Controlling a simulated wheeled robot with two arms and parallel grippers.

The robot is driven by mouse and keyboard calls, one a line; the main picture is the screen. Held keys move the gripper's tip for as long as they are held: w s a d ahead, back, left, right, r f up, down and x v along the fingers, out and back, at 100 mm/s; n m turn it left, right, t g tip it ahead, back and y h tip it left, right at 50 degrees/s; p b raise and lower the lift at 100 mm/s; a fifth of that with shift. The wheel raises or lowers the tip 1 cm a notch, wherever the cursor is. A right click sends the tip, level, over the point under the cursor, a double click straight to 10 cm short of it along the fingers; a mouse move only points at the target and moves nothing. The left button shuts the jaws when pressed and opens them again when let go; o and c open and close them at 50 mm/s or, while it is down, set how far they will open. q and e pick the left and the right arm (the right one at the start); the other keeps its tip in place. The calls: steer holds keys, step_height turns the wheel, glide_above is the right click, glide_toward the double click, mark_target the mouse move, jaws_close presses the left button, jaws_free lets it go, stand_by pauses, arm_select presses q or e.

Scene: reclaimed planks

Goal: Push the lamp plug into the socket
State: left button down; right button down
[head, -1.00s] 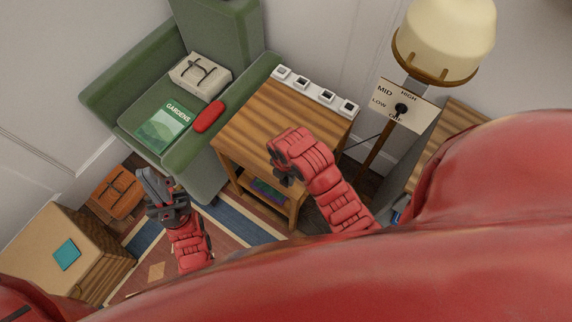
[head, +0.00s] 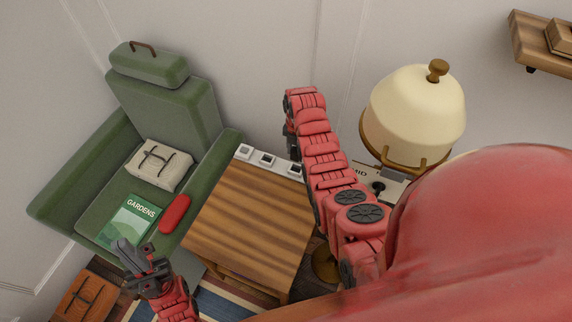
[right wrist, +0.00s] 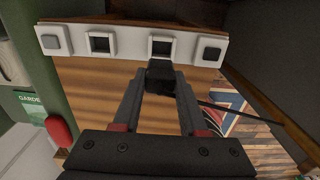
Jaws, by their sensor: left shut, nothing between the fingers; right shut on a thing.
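A white socket strip (head: 266,160) runs along the table's back edge. The right wrist view shows its square modules, with two dark open recesses in the middle; the right-hand recess (right wrist: 162,47) is just beyond the plug. My right gripper (head: 292,142) is shut on the black lamp plug (right wrist: 160,76), whose tip overlaps the strip's lower edge in the picture; I cannot tell whether they touch. A thin black cord (right wrist: 235,110) runs right from it. In the head view my right arm hides the strip's right end. My left gripper (head: 140,256) is shut and empty, left of the table.
The wooden table (head: 245,215) has a clear top. A green armchair (head: 65,205) at left holds a beige bundle (head: 158,165), a GARDENS book (head: 130,222) and a red object (head: 175,214). The cream-shaded lamp (head: 415,112) and its switch panel (head: 392,185) stand right of my right arm.

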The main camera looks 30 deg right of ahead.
steer(key=shift+w+d+r, duration=0.1)
steer(key=shift+d+r, duration=0.15)
steer(key=shift+d, duration=0.05)
steer(key=shift+f+b, duration=1.55)
steer(key=shift+f, duration=1.25)
steer(key=shift+f+b, duration=1.35)
steer(key=shift+f, duration=0.25)
steer(key=shift+f+b, duration=0.5)
steer(key=shift+f, duration=0.05)
steer(key=shift+c, duration=1.8)
jaws_free()
steer(key=shift+r, duration=0.15)
